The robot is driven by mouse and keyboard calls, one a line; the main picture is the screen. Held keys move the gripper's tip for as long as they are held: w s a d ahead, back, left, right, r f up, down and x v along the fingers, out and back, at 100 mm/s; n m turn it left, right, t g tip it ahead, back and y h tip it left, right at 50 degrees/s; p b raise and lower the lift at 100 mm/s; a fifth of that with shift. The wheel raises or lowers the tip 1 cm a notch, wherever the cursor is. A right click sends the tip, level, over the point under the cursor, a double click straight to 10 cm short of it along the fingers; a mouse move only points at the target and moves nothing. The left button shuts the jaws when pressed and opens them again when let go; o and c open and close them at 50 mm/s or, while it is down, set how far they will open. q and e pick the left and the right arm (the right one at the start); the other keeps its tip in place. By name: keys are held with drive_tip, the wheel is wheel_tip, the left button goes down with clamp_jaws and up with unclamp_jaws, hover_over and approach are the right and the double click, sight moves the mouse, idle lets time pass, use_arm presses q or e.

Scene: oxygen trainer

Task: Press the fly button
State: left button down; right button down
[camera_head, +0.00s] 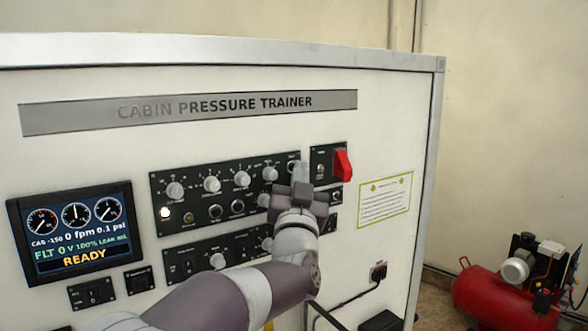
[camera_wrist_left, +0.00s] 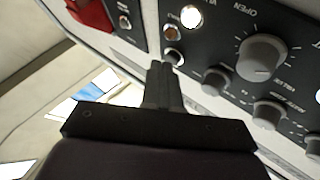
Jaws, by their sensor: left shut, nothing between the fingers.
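The fly button cannot be told by its label; no readable "FLY" shows in either view. My left gripper (camera_head: 301,174) is shut and empty, held in front of the right end of the upper black control panel (camera_head: 225,190), hiding part of it. In the left wrist view the closed fingertips (camera_wrist_left: 160,68) are beside a small dark round button (camera_wrist_left: 174,57); I cannot tell whether they touch. An amber-brown button (camera_wrist_left: 172,33) and a lit white one (camera_wrist_left: 191,17) are close by. My right gripper is not in view.
A raised red switch guard (camera_head: 342,164) sits just right of the gripper. Several grey knobs (camera_head: 242,179) stick out of the panel to the left. A display (camera_head: 75,232) reads READY. A red compressor (camera_head: 505,290) stands on the floor at right.

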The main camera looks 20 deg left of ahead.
use_arm(q)
drive_tip(key=shift+w+a, duration=0.1)
drive_tip(key=shift+a, duration=0.15)
idle(0.4)
idle(0.5)
drive_tip(key=shift+s+d+f+b, duration=0.1)
drive_tip(key=shift+s+d+b, duration=0.3)
drive_tip(key=shift+d+b, duration=0.2)
drive_tip(key=shift+s+d, duration=0.1)
drive_tip(key=s+d, duration=0.1)
drive_tip(key=d, duration=0.1)
drive_tip(key=s+d+b, duration=0.1)
drive_tip(key=s, duration=0.1)
drive_tip(key=shift+d, duration=0.4)
